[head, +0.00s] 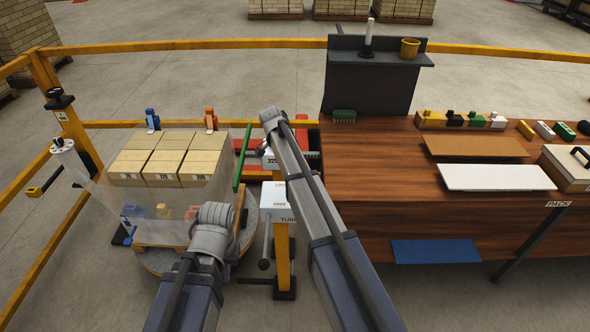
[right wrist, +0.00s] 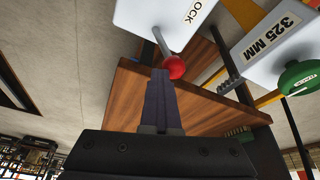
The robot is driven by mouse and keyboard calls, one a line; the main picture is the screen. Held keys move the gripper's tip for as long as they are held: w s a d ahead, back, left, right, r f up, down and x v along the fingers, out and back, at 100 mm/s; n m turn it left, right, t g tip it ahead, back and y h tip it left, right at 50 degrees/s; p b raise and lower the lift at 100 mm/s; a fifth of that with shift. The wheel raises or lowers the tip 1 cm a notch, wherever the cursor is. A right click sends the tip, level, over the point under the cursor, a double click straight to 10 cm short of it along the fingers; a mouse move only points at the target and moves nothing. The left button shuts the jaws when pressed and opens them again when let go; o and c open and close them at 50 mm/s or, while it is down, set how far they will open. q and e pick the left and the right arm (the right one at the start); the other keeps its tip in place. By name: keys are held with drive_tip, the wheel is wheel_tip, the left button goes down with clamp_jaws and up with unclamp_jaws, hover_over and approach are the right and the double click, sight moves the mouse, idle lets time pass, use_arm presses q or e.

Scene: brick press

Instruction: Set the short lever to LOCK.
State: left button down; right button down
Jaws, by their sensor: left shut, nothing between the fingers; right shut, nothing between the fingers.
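A white box (head: 277,196) with a LOCK label tops a yellow post in the head view. The same box (right wrist: 165,12) fills the top of the right wrist view. A short grey lever with a red knob (right wrist: 174,67) sticks out from it. My right gripper (right wrist: 158,75) is shut and empty, its fingertips right by the red knob; I cannot tell whether they touch. My right arm hides this gripper in the head view. My left gripper (head: 212,230) is low in front of the wrapped stack, away from the box; its fingertips are hard to make out.
A second box marked 325 MM (right wrist: 266,45) with a green knob (right wrist: 298,78) stands close by. A pallet of boxes (head: 165,155) is at left. A wooden bench (head: 375,190) is at right. Yellow rails (head: 200,45) surround the area.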

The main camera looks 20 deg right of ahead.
drive_tip(key=shift+w+d, duration=0.2)
drive_tip(key=shift+w, duration=0.35)
use_arm(q)
drive_tip(key=shift+r, duration=0.1)
use_arm(e)
drive_tip(key=shift+s+r, duration=0.15)
